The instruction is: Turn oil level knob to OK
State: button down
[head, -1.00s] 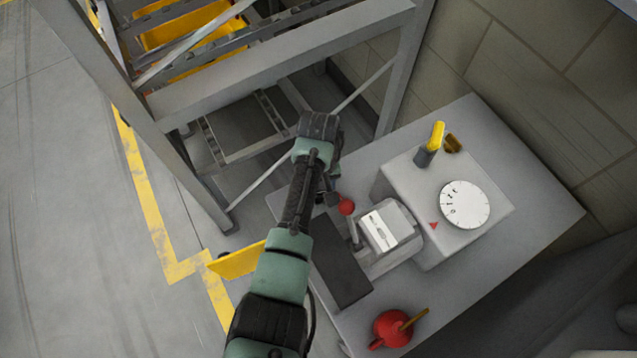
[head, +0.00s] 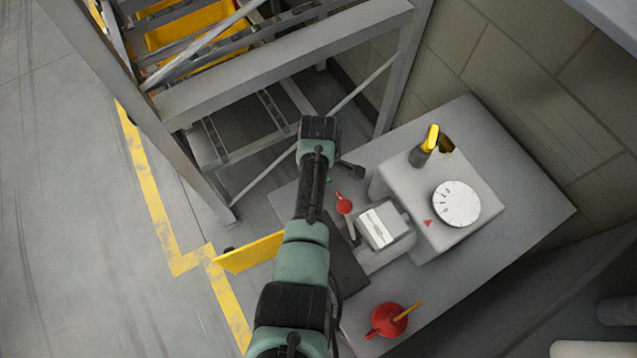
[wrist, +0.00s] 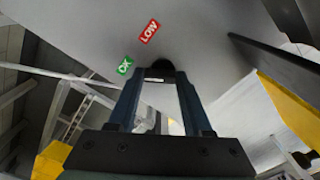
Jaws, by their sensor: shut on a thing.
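In the wrist view a dark round knob (wrist: 161,64) shows at the fingertips, against a grey surface. A green OK label (wrist: 124,65) is just left of the knob, and a red LOW label (wrist: 149,31) is above it. My gripper (wrist: 161,76) is shut on the knob, with one finger on each side. The fingers hide much of the knob, and I cannot tell which label it points to. In the head view my arm hides the knob and the fingers.
On the grey table (head: 530,200) stand a box with a white dial (head: 456,204) and a yellow-topped lever (head: 430,140), a red-balled lever (head: 344,206) and a red pot (head: 386,320). A metal conveyor frame (head: 280,70) stands behind my arm. A yellow panel (head: 248,252) is at left.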

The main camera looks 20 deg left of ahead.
jog(key=shift+a+n, duration=0.1)
jog(key=shift+n, duration=1)
jog(key=shift+c, duration=1.6)
grip_release()
notch_tip(320, 180, up, 13)
jog(key=p, duration=0.2)
jog(key=shift+p, duration=0.4)
